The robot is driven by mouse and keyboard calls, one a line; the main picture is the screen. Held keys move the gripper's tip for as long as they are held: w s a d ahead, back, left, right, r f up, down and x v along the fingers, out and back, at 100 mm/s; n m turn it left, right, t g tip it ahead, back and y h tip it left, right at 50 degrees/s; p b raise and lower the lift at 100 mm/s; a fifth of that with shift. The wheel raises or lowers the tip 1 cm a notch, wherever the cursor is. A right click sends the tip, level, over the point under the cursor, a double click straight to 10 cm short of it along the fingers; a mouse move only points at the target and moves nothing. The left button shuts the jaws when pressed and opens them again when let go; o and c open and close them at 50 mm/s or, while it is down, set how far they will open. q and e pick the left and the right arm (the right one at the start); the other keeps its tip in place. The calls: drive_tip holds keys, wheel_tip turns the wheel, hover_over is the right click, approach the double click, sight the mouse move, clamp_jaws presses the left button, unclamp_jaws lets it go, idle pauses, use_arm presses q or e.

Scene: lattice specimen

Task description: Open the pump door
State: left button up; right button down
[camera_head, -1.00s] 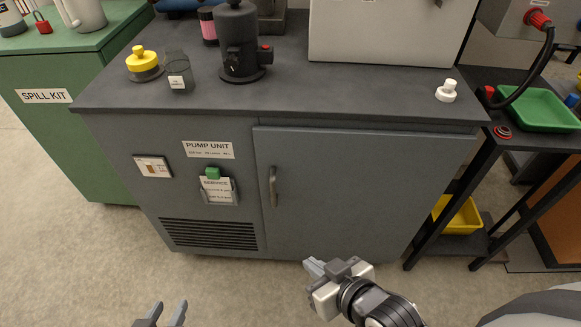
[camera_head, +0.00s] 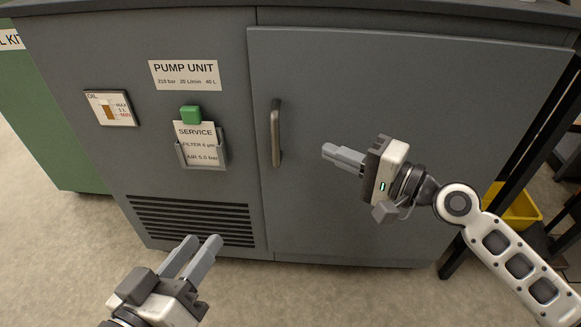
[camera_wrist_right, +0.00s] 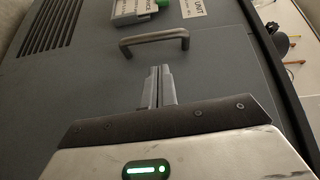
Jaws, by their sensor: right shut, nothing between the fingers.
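The pump door (camera_head: 390,180) is a flat grey panel on the cabinet and looks shut. Its vertical bar handle (camera_head: 276,133) is at the door's left edge; it also shows in the right wrist view (camera_wrist_right: 154,38). My right gripper (camera_head: 328,152) is shut and empty, to the right of the handle with its fingers pointing towards it. In the right wrist view its fingertips (camera_wrist_right: 159,69) are just short of the handle, apart from it. My left gripper (camera_head: 203,243) is low in front of the vent, fingers parted and empty.
Left of the door are the "PUMP UNIT" label (camera_head: 184,74), the oil gauge (camera_head: 110,108), a service card holder (camera_head: 202,150) with a green clip (camera_head: 190,113), and the vent (camera_head: 190,220). A yellow bin (camera_head: 518,207) stands at the right. The floor in front is clear.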

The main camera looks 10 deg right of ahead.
sight(291, 133)
drive_tip(key=shift+m, duration=0.3)
drive_tip(key=x, duration=1)
drive_tip(key=shift+w+r, duration=0.15)
drive_tip(key=shift+r, duration=0.15)
drive_tip(key=shift+y, duration=0.4)
